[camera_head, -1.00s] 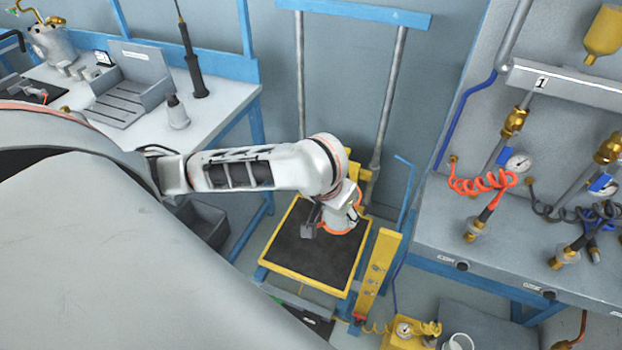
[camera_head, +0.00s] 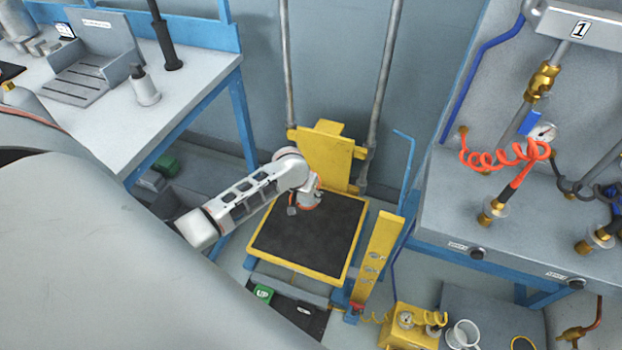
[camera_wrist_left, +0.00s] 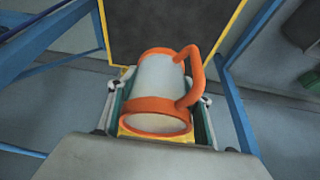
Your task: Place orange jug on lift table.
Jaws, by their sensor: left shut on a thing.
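The orange jug (camera_wrist_left: 163,82) has a pale body, orange bands at both ends and an orange handle on its right side in the left wrist view. My left gripper (camera_wrist_left: 158,90) is shut on it, with a finger along each side. In the head view the left gripper (camera_head: 293,211) shows small over the back part of the lift table (camera_head: 298,271), which has a black top and yellow rim. The jug cannot be made out there. Whether it touches the table top is unclear. My right gripper is not in view.
A yellow upright plate (camera_head: 327,158) stands behind the table top, and a yellow control post (camera_head: 374,258) at its right. A workbench (camera_head: 190,97) is at left, a hose bench (camera_head: 465,215) at right. The front of the table top is clear.

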